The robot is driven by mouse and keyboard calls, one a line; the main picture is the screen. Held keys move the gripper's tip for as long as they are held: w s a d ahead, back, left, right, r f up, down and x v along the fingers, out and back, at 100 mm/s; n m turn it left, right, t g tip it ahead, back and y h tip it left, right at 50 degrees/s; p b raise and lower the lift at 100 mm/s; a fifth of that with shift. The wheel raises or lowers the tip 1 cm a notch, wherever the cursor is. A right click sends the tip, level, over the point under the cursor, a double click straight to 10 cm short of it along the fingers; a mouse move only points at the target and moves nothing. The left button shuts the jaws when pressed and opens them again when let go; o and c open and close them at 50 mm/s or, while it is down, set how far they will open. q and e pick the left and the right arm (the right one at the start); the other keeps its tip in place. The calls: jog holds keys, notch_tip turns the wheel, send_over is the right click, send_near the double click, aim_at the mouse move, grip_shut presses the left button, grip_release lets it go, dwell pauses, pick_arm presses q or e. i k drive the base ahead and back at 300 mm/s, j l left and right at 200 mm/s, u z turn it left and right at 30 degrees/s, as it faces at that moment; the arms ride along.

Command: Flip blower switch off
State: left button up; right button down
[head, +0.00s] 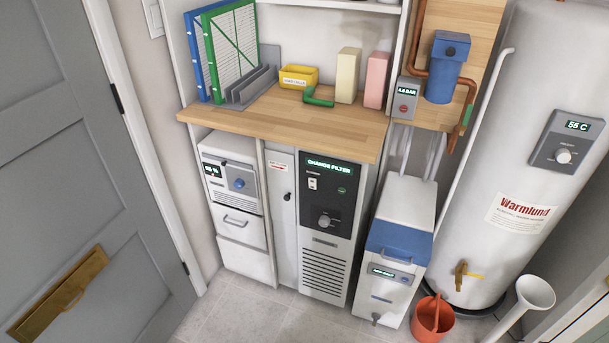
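The blower unit (328,262) appears to be the tall grey and white cabinet under the wooden counter, with vent slots low on its front. Its dark upper panel has a lit green display (329,166) reading "CHANGE FILTER". A small white switch (312,184) sits at the panel's upper left; its position is too small to tell. A small green light or button (341,190) is to its right, and a round knob (324,221) is below. Neither of my grippers is in the head view.
A wooden counter (300,128) overhangs the unit and holds filters (232,50), a yellow bin (299,77) and cartons. A blue-and-white unit (408,208) stands right of the blower, and an orange bucket (432,318) is on the floor. Tiled floor (258,315) in front is clear.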

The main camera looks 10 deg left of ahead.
aim_at(312, 181)
jog(key=i+j, duration=0.25)
jog(key=j, duration=0.15)
jog(key=i+j, duration=0.25)
jog(key=j, duration=0.15)
jog(key=i+j, duration=0.1)
jog(key=j, duration=0.35)
